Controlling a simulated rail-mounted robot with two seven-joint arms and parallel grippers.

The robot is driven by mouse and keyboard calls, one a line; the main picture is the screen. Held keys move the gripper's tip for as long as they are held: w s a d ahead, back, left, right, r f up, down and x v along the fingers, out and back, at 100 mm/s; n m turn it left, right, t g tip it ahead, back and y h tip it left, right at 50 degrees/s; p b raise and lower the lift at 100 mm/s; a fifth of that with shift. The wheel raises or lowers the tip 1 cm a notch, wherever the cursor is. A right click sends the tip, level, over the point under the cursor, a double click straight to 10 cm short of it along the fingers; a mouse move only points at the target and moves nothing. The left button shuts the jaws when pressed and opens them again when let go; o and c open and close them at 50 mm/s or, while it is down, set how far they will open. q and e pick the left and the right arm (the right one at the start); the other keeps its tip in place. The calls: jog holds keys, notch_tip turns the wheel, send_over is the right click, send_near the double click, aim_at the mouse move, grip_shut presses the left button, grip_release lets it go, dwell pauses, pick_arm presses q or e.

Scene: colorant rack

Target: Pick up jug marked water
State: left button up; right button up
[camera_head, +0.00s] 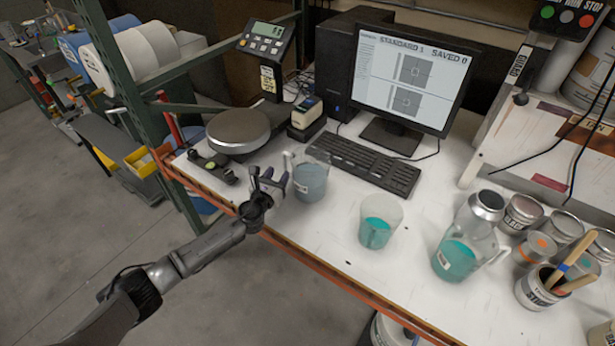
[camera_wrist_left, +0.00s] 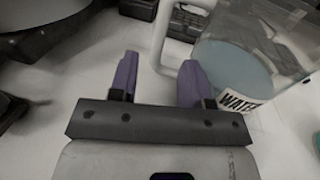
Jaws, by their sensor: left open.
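The jug marked water (camera_head: 311,181) is clear, holds grey-blue liquid and stands upright on the white bench. In the left wrist view the jug (camera_wrist_left: 235,72) is at the upper right, with its "WATER" label partly readable and its handle on its left side. My left gripper (camera_head: 270,184) is open beside the jug on its handle side. In the left wrist view the left gripper (camera_wrist_left: 156,75) has its purple fingers apart, and the right finger is close to the lower part of the handle. Whether it touches the handle I cannot tell. My right gripper is not in view.
A round scale (camera_head: 239,128) stands left of the jug, and a keyboard (camera_head: 362,164) lies behind right. A beaker (camera_head: 380,220) and a larger jug (camera_head: 465,245), both with teal liquid, stand to the right. Several cans are at far right. An orange rail (camera_head: 335,278) edges the bench.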

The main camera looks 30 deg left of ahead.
pick_arm(q)
jog(key=shift+w+a+b, duration=0.25)
jog(key=shift+w, duration=0.8)
jog(key=shift+w+a+b, duration=0.2)
jog(key=shift+w+a, duration=0.05)
jog(key=shift+w, duration=0.75)
jog(key=shift+c, duration=0.2)
grip_shut()
jog(key=shift+r, duration=0.1)
